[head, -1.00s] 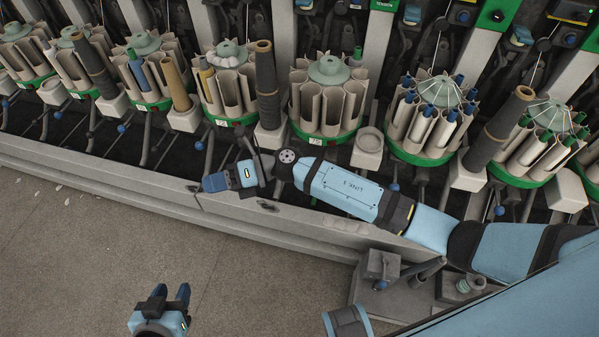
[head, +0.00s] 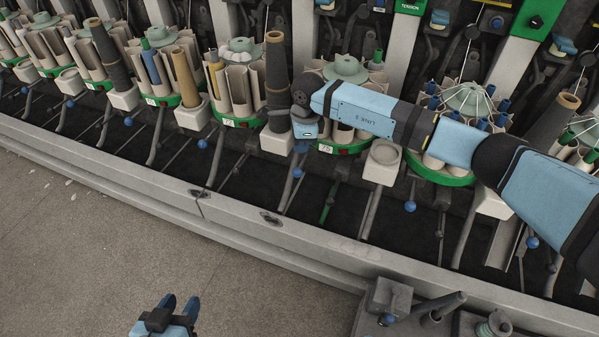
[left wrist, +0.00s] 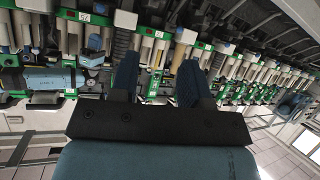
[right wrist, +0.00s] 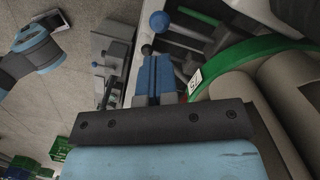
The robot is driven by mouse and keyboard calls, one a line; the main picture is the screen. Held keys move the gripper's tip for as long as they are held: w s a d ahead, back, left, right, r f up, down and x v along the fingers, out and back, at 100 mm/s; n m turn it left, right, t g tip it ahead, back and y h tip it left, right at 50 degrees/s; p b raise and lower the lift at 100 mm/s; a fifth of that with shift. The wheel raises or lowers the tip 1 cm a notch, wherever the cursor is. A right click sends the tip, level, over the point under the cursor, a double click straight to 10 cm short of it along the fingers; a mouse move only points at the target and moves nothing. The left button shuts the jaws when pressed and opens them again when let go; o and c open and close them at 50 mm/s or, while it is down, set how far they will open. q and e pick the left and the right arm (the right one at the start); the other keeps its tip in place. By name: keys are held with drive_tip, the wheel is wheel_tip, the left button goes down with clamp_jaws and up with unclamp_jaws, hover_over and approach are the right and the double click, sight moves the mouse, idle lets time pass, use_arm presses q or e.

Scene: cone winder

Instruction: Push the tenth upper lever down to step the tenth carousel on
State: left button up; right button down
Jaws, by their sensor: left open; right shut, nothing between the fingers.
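My right gripper (head: 302,146) is shut and empty. It points down in front of a carousel (head: 352,148) with a green rim, beside a dark cone, and my arm covers part of that carousel. A lever with a blue ball (head: 297,173) shows just below the fingertips. In the right wrist view the shut fingers (right wrist: 155,62) point towards a blue ball (right wrist: 158,21) and a darker ball (right wrist: 147,50); contact cannot be told. My left gripper (head: 180,302) is open and empty, low over the floor.
More carousels (head: 240,122) and ball-ended levers (head: 410,207) line the machine on both sides. A grey front rail (head: 230,215) runs along it. A grey block with pegs (head: 390,297) stands at lower right.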

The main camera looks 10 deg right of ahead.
sight(297, 169)
drive_tip(key=shift+f, duration=0.15)
drive_tip(key=shift+f, duration=0.25)
drive_tip(key=shift+a+f+b, duration=0.2)
drive_tip(key=shift+f+b, duration=0.7)
drive_tip(key=shift+f, duration=0.2)
wheel_tip(297, 169, down, 4)
drive_tip(key=shift+a+r+b, duration=0.15)
drive_tip(key=shift+b, duration=0.95)
use_arm(q)
drive_tip(key=shift+w+d+r+t+h, duration=0.35)
drive_tip(key=shift+d+r+t, duration=0.1)
drive_tip(key=shift+r, duration=0.3)
drive_tip(key=shift+w+d+r+t+h, duration=0.25)
drive_tip(key=shift+w+d+r+t, duration=0.2)
drive_tip(key=shift+r, duration=0.35)
drive_tip(key=shift+w+d+r+t+h, duration=0.3)
drive_tip(key=shift+d+r+t, duration=0.15)
drive_tip(key=shift+r, duration=0.3)
use_arm(e)
drive_tip(key=shift+f, duration=0.2)
